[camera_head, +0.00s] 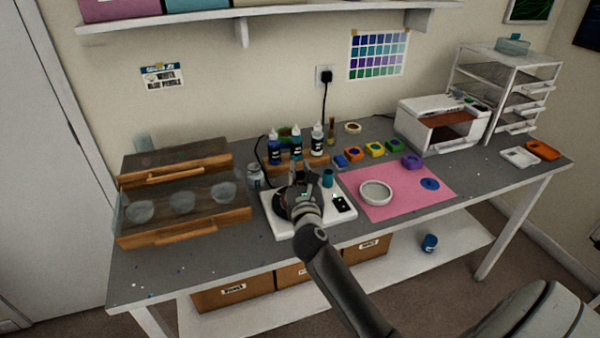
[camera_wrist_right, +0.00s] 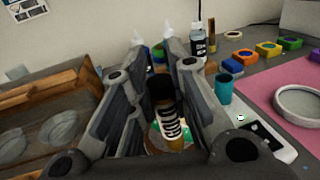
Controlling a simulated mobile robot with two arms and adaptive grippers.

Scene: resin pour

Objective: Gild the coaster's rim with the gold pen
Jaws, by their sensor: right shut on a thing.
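My right gripper (camera_head: 301,176) is over the white scale-like board (camera_head: 277,228) at the middle of the grey table. In the right wrist view its fingers (camera_wrist_right: 160,100) are shut on a black-capped amber container (camera_wrist_right: 168,112) with a striped label. I cannot tell whether this is the gold pen. A white round dish (camera_head: 376,193) lies on the pink mat (camera_head: 385,212), to the right of the gripper; it also shows in the wrist view (camera_wrist_right: 300,103). I cannot tell whether it is the coaster or a mould. My left gripper is not in view.
Dropper bottles (camera_head: 274,149) stand in a wooden rack behind the gripper. A teal cup (camera_head: 327,178) is just right of it. Colored pots (camera_head: 374,150) line the mat's back edge. A wooden-framed case (camera_head: 186,210) stands left. The table's front left is mostly clear.

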